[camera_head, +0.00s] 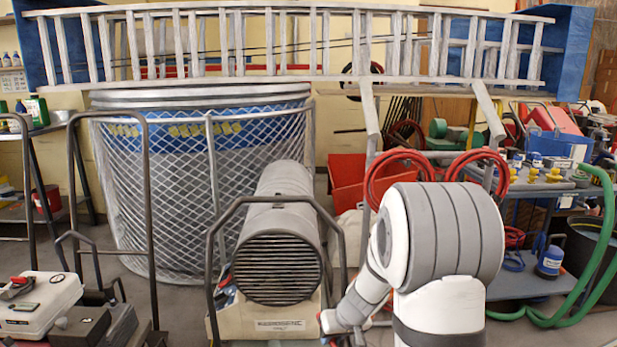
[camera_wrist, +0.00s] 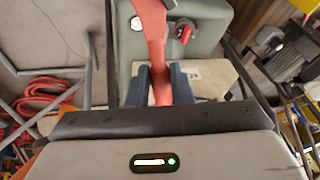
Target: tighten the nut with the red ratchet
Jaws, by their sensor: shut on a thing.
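The red ratchet (camera_wrist: 152,22) shows in the wrist view as a red bar running from the top edge down between the fingers. My gripper (camera_wrist: 161,74) has its two dark blue-grey fingers shut on the ratchet's handle, one on each side. The ratchet's far end lies beyond the top edge of the wrist view. I cannot make out the nut in either view. In the head view my white and grey arm stands at the right of centre, and I cannot make out the gripper or the ratchet there.
A grey-green machine body (camera_wrist: 205,45) with a red knob (camera_wrist: 184,34) lies behind the ratchet. In the head view a grey cylindrical heater (camera_head: 279,220) with a dark tube frame stands left of my arm. A ladder (camera_head: 290,45) spans the back. Green hoses (camera_head: 600,235) hang at the right.

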